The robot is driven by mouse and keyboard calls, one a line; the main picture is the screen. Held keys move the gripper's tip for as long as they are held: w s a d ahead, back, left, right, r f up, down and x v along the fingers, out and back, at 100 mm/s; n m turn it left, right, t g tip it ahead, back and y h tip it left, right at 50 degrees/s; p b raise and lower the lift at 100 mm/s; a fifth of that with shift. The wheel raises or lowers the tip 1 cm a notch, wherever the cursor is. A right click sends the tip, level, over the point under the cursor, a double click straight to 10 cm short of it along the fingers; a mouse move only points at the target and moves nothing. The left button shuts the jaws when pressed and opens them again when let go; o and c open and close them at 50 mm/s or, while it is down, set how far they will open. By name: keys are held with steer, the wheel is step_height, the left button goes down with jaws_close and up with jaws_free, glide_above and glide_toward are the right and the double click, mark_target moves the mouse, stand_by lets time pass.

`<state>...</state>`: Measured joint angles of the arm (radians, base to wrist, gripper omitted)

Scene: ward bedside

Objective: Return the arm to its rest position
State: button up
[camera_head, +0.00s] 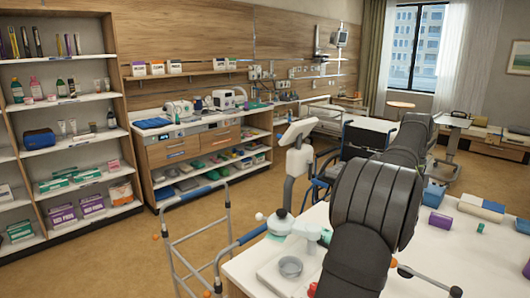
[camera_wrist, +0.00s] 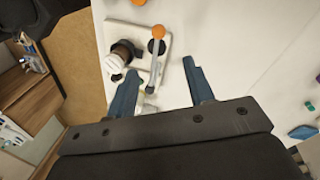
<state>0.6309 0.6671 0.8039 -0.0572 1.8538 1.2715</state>
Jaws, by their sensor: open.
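Beyond the fingertips are a white plate with a dark round piece (camera_wrist: 124,50) and a stick with an orange ball end (camera_wrist: 158,32). In the head view my dark arm reaches over the table from the lower right, and my gripper cannot be made out there.
A walking frame (camera_head: 190,265) stands left of the table. A purple item (camera_head: 440,220) and blue boxes (camera_head: 481,207) lie on the right. Shelves line the left wall.

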steer(key=s+f, duration=0.1)
steer(key=f, duration=0.8)
steer(key=s+a+f, duration=0.1)
steer(key=f, duration=0.4)
steer(key=shift+s+f, duration=0.2)
steer(key=shift+s, duration=0.15)
steer(key=shift+s+a+n, duration=0.45)
steer(key=shift+s+n, duration=0.05)
steer(key=shift+w+d, duration=0.2)
steer(key=shift+w+d+r+m, duration=0.4)
steer(key=shift+w+r+m, duration=0.15)
steer(key=shift+r, duration=0.25)
step_height(320, 180, up, 15)
steer(key=w, duration=0.2)
steer(key=shift+w+d, duration=0.3)
steer(key=shift+d, duration=0.1)
